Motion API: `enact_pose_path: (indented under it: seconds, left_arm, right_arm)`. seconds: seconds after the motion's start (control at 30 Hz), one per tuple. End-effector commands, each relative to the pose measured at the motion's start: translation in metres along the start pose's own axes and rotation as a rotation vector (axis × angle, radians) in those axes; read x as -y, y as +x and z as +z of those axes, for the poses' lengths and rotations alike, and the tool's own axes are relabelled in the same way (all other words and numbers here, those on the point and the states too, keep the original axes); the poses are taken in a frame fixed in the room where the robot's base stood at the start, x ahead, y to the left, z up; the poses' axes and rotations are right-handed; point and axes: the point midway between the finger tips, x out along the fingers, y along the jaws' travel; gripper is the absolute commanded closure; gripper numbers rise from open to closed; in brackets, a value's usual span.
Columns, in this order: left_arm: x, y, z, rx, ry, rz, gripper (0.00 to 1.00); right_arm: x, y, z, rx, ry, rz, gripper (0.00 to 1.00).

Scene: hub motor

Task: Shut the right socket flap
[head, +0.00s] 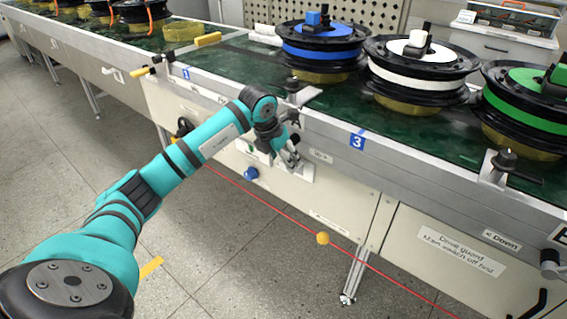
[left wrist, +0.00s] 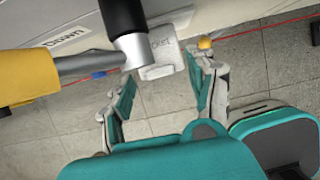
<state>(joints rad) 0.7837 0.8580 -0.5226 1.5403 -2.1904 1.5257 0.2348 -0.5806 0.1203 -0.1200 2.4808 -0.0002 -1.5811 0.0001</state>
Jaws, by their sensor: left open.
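A light grey socket part (left wrist: 163,68) with partly hidden lettering ending in "cket" shows in the left wrist view, just beyond my left gripper (left wrist: 164,95). A dark cylinder with a metal end covers part of it. I cannot tell how far its flap stands open. My left gripper is open and empty, with one finger on each side below the socket part. In the head view the left gripper (head: 287,155) is at the bench's front panel and hides much of the light socket plate (head: 303,172) there. My right gripper is not in view.
A red cord with an orange ball (head: 322,238) runs across in front of the bench. Wheel hubs with blue (head: 322,50), white (head: 418,75) and green bands stand above. The floor in front is clear.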

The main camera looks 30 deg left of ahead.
Motion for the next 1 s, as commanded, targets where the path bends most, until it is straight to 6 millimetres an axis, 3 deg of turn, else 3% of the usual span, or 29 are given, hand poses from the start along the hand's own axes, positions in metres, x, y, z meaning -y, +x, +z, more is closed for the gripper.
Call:
enact_pose_path:
  seconds: [0.13, 0.47, 0.87, 1.0]
  left_arm:
    - [0.0001, 0.0122, -0.0003, 0.0, 0.0, 0.0, 0.42]
    - [0.0, 0.0142, 0.0, 0.0, 0.001, 0.0, 0.44]
    - [-0.0001, 0.0138, 0.0, 0.0, 0.0, 0.0, 0.96]
    - [-0.0002, 0.0141, -0.0002, 0.002, 0.0, 0.0, 0.98]
  right_arm:
    - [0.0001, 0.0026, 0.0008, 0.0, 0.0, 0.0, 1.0]
    - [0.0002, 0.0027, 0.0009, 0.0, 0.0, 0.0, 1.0]
    - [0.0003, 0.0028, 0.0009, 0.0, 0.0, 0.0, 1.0]
    - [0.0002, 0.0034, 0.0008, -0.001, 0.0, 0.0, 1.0]
